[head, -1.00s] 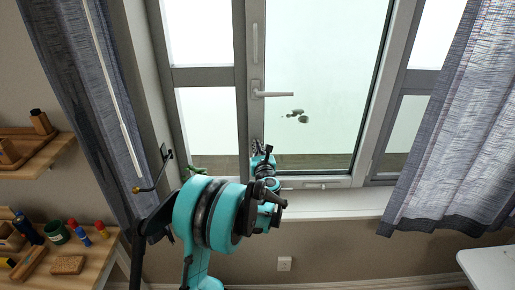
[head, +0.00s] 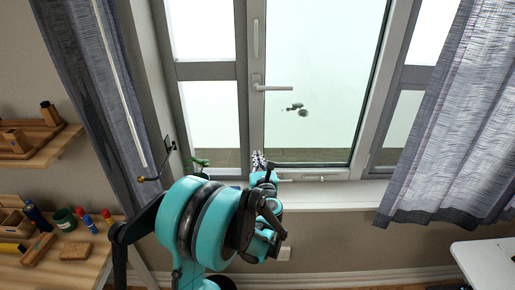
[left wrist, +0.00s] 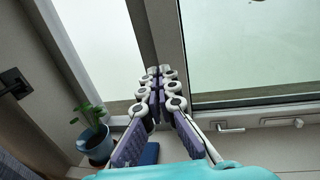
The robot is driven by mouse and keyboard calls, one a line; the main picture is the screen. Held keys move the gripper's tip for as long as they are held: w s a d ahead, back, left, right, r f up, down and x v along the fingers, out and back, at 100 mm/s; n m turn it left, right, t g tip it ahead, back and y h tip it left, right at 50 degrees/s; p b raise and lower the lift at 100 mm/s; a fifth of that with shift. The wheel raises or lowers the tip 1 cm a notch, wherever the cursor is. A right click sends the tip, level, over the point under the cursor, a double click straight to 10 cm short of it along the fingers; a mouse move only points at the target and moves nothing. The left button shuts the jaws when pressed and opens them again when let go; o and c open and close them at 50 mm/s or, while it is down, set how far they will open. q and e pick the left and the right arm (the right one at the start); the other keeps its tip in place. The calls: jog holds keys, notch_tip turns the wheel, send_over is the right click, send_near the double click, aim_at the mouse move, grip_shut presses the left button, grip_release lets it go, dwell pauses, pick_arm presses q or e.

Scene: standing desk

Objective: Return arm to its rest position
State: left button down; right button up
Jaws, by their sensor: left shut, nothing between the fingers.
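My left arm, teal and black, rises in the lower middle of the head view. Its left gripper (head: 258,160) is small and partly hidden behind the wrist, in front of the window's lower frame. In the left wrist view the left gripper (left wrist: 160,72) has its purple-padded fingers together at the tips, with nothing between them. Behind the fingers are the window frame and the sill. My right gripper is in neither view.
The window (head: 310,60) has a lever handle (head: 272,88). A potted plant (left wrist: 93,138) stands on the sill, with a blue object (left wrist: 149,153) near it. Grey curtains (head: 445,130) hang at both sides. A wooden desk (head: 85,262) is at lower left, a white surface (head: 487,262) at lower right.

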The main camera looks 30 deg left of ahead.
pick_arm(q)
jog(key=d+r+m+t+h, duration=0.4)
jog(key=d+r+m+h, duration=0.35)
jog(key=d+m, duration=0.55)
jog(key=s+d+m+g+h, duration=0.1)
jog(key=s+d+m+h, duration=0.55)
jog(key=m, duration=0.65)
jog(key=s+d+f+m+g+y, duration=0.1)
jog(key=s+f+m+g, duration=0.4)
jog(key=s+f+m, duration=0.2)
jog(key=s+d+f+m+g+y, duration=0.1)
jog(key=s+f+m+g, duration=0.4)
jog(key=s+m, duration=0.5)
jog(key=s+f, duration=0.1)
jog(key=s, duration=0.2)
jog(key=shift+f+m+y, duration=0.3)
jog(key=shift+f+m, duration=0.05)
jog(key=shift+m, duration=0.05)
